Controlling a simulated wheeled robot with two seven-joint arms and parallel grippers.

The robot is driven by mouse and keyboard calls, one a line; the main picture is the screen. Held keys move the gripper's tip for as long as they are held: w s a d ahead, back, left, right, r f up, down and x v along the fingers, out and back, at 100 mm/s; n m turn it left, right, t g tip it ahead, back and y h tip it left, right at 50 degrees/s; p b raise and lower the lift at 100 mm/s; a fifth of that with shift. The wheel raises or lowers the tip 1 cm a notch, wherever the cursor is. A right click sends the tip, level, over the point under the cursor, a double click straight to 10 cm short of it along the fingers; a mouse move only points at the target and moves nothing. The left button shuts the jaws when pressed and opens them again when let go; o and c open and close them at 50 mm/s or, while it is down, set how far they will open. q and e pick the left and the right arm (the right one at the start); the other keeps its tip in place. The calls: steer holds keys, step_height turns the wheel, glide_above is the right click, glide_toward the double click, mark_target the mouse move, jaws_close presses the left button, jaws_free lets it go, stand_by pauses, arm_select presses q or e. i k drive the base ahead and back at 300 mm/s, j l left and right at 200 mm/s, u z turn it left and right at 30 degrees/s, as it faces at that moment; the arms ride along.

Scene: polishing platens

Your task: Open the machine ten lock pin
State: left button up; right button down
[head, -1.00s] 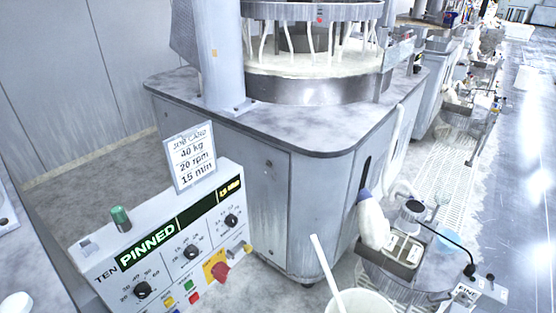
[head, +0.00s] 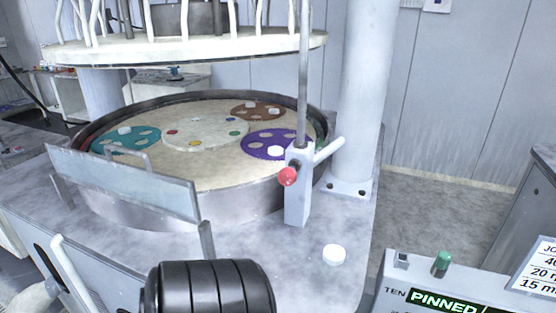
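The machine ten control panel (head: 450,290) is at the lower right, cut off by the frame, with a lit green sign (head: 443,302) reading PINNED. A grey upright post (head: 298,200) stands at the edge of the machine's round basin. It carries a red round knob (head: 288,176) on its front, a pale lever (head: 328,150) slanting up to the right and a tall thin rod (head: 304,70). I cannot tell for certain which of these is the lock pin. Neither gripper's fingers show.
The basin (head: 150,205) holds teal, brown and purple discs around a pale centre. A thick white column (head: 358,100) stands behind the post. A black ribbed cylinder (head: 208,288) blocks the lower middle. A white round cap (head: 334,254) lies on the deck.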

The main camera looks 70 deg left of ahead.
mark_target(287, 176)
steer(key=u, duration=2.1)
